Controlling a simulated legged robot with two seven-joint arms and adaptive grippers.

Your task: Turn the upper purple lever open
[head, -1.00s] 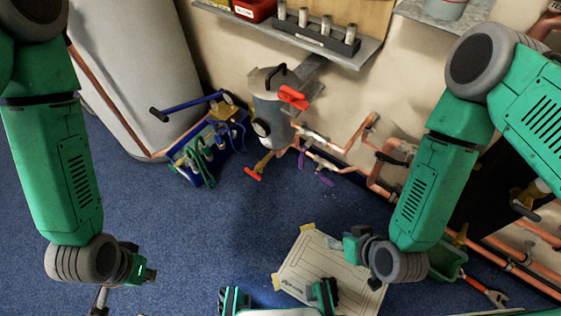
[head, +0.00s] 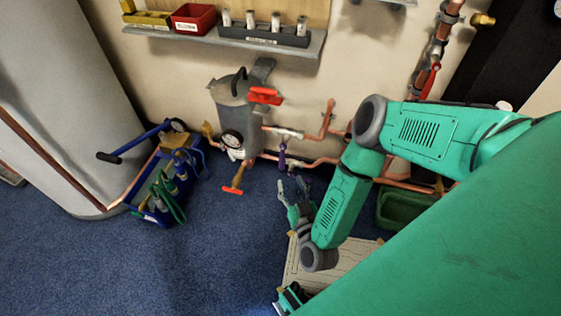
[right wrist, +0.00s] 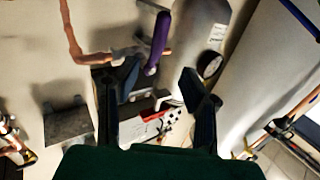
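A slim purple lever (head: 282,157) hangs down from a valve on the upper copper pipe, right of the grey tank, in the head view. A lower pipe runs behind it. In the right wrist view one purple lever (right wrist: 158,42) shows beyond the fingers, slightly tilted. A second purple lever cannot be made out clearly now. My right gripper (head: 292,187) is below and slightly right of the lever, apart from it in the head view. Its fingers are spread and empty in the right wrist view (right wrist: 160,85).
The grey tank (head: 233,108) carries a red handle (head: 265,96); another red-handled valve (head: 233,188) sits below. A blue tool caddy (head: 165,180) stands left. A shelf (head: 225,42) overhangs the tank. A green bin (head: 402,209) is right. Blue floor is free in front.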

